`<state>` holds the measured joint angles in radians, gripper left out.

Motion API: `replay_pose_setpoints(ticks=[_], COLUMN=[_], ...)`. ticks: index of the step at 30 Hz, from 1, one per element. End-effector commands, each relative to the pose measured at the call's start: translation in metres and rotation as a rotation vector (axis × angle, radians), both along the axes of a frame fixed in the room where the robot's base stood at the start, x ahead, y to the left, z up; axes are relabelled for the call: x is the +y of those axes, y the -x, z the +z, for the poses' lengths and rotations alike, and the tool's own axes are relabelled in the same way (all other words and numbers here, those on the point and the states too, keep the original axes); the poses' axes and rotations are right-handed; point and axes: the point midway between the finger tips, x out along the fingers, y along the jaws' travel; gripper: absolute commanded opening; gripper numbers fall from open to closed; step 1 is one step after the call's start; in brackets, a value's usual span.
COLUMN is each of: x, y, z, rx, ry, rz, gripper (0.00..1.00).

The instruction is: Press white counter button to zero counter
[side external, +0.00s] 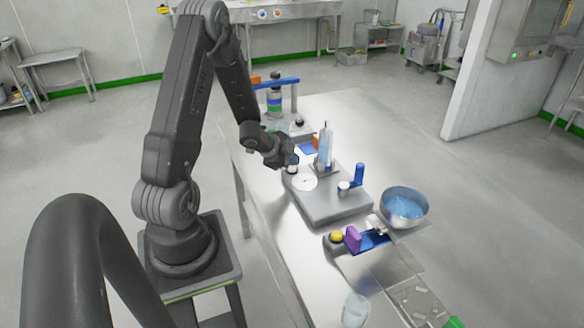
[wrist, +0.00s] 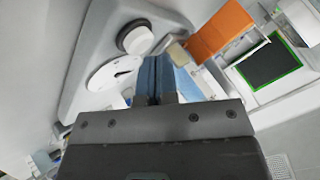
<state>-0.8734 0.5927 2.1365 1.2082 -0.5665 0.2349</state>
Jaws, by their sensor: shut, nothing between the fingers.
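A white button (wrist: 136,39) with a dark collar sits on a grey housing (wrist: 82,38) in the wrist view, up and left of my fingertips. In the side external view the grey housing (side external: 330,205) stands on the bench, and the small white button (side external: 292,170) shows at its back left corner, just below my gripper (side external: 294,160). A white dial (side external: 304,182) with a dark pointer lies beside the button; it also shows in the wrist view (wrist: 108,75). My gripper (wrist: 156,62) is shut and empty, its blue fingers together. I cannot tell the exact gap to the button.
A clear cylinder (side external: 326,146) of bluish liquid stands on the housing's back, near a blue upright (side external: 359,174). An orange block (wrist: 219,30) and dark screen (wrist: 268,62) lie right of my fingers.

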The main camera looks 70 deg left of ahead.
Motion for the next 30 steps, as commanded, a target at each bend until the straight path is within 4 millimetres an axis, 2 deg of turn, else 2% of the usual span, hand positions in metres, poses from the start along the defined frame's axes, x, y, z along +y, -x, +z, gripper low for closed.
replay_pose_setpoints(ticks=[30], x=[0.0003], y=[0.0001], z=[-0.008], rx=[0.001], ry=[0.0], rz=[0.001], gripper=[0.0])
